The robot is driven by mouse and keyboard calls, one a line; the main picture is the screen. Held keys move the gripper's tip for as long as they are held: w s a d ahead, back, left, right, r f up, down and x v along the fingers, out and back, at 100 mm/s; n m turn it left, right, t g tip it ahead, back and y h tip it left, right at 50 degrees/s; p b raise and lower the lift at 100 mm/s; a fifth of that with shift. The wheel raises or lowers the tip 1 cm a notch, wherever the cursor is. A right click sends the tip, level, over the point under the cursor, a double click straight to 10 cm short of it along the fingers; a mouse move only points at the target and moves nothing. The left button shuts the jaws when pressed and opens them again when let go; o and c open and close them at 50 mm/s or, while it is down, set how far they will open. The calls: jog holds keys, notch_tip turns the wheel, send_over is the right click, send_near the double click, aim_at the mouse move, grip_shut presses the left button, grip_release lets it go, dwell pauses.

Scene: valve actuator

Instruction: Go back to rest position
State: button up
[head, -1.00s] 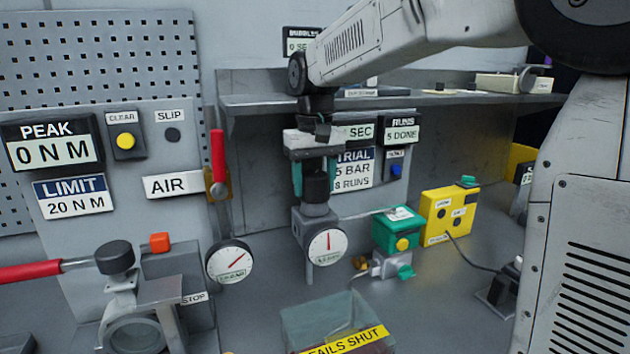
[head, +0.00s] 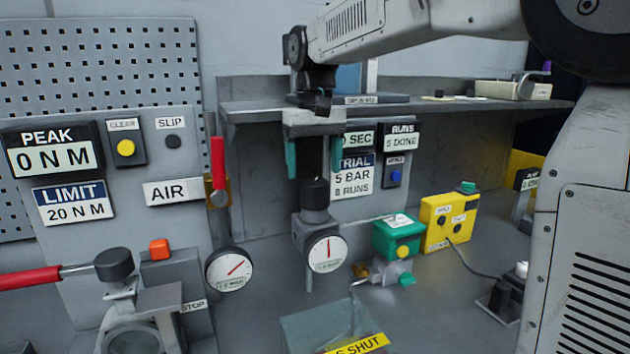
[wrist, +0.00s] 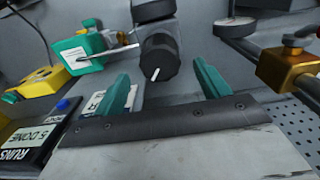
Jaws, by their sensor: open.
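My gripper (head: 314,158) hangs from my arm in the upper middle of the head view, its two green fingers apart. It is open with nothing between the fingers. It is above a dark round knob (head: 315,192) on top of the grey regulator with a white gauge (head: 327,253). In the wrist view my gripper (wrist: 160,80) shows its fingers spread, with the black knob (wrist: 158,58) beyond them and apart from them.
A shelf (head: 450,108) runs behind my gripper. A red-handled air valve (head: 218,165) is at left. A green box (head: 398,237) and a yellow box (head: 449,218) stand at right. A clear bin (head: 315,322) is in front.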

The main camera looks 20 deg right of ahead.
jog(key=shift+r, duration=1.25)
jog(key=shift+w+f, duration=0.1)
jog(key=shift+f, duration=0.05)
jog(key=s+f, duration=0.2)
jog(key=f, duration=0.1)
jog(key=shift+f, duration=0.2)
jog(key=s+d+f, duration=0.1)
jog(key=s+f, duration=0.3)
jog(key=s, duration=0.5)
jog(key=s+d+f+t, duration=0.1)
jog(key=s+f, duration=0.2)
jog(key=s, duration=0.6)
jog(key=s+d+f, duration=0.1)
jog(key=s+f, duration=0.3)
jog(key=s, duration=0.6)
jog(key=shift+f, duration=0.35)
